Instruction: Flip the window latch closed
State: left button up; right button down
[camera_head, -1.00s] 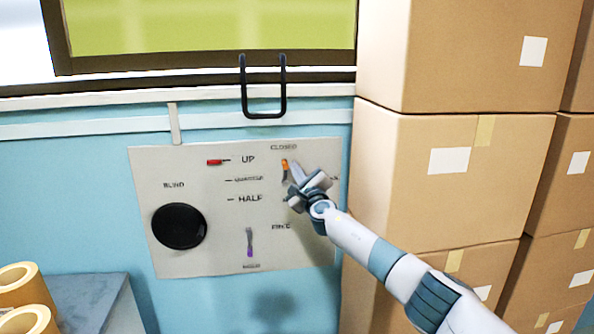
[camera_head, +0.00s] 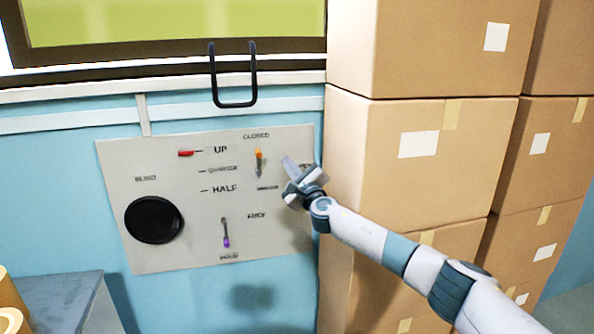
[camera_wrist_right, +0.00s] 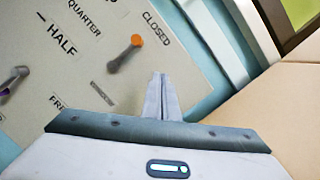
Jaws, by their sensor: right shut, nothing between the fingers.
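The window latch is a small grey lever with an orange tip (camera_head: 258,161) on the pale wall panel (camera_head: 185,247). Its orange end points up towards the CLOSED label. The lever also shows in the right wrist view (camera_wrist_right: 124,54), with the orange end nearest CLOSED. My right gripper (camera_head: 286,162) is shut and empty, to the right of the lever with a gap between them. Its fingers show together in the right wrist view (camera_wrist_right: 159,78), below and right of the lever. My left gripper is out of view.
The panel also holds a red-tipped marker (camera_head: 186,153) by UP, a black round knob (camera_head: 154,220) and a purple-tipped lever (camera_head: 226,235). Stacked cardboard boxes (camera_head: 420,190) stand close on the right. A black U-shaped handle (camera_head: 234,104) hangs above the panel.

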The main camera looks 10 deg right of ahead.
jog(key=shift+r+b+v, duration=0.15)
jog(key=shift+b+v, duration=0.05)
jog(key=shift+v, duration=1.1)
jog(key=shift+r+b+v, duration=0.15)
jog(key=shift+b+v, duration=0.05)
jog(key=shift+v, duration=1.1)
jog(key=shift+d+f, duration=0.1)
